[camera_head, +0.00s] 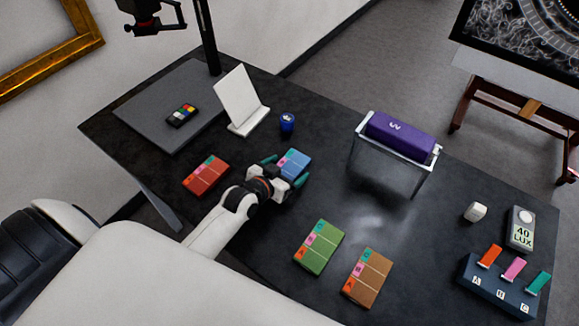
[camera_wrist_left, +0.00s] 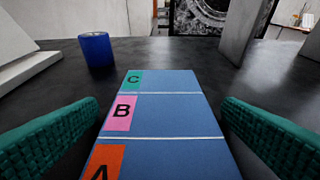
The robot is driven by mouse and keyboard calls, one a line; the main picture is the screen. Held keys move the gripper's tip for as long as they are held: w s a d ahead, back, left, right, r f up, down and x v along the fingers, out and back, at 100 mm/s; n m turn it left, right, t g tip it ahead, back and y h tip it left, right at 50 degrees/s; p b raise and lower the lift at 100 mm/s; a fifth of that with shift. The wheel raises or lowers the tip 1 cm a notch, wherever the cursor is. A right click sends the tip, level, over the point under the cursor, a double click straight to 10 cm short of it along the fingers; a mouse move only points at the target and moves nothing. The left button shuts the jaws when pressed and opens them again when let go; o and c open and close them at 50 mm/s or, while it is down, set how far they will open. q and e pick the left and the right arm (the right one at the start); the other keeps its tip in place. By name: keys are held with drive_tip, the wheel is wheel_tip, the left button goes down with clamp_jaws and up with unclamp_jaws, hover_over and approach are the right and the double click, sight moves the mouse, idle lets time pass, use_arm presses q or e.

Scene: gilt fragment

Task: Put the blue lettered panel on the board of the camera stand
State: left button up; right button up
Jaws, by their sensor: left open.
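The blue lettered panel (camera_head: 293,163) lies flat on the black table, with tabs C, B and A down its left edge in the left wrist view (camera_wrist_left: 165,115). My left gripper (camera_head: 285,170) is open, with its teal fingers on either side of the panel's near part. In the left wrist view a gap shows between the panel and each finger. The camera stand's grey board (camera_head: 145,120) lies at the back left under a camera (camera_head: 147,18) on a black post (camera_head: 199,35). My right gripper is out of view.
The board carries a colour chart (camera_head: 182,115). A white easel (camera_head: 240,100) and blue cup (camera_head: 287,122) stand nearby. Red (camera_head: 206,173), green (camera_head: 319,247) and brown (camera_head: 367,278) panels lie around. A purple-topped metal stand (camera_head: 400,138) is right. The board's front part is clear.

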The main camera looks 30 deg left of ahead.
use_arm(q)
drive_tip(key=c, duration=1.2)
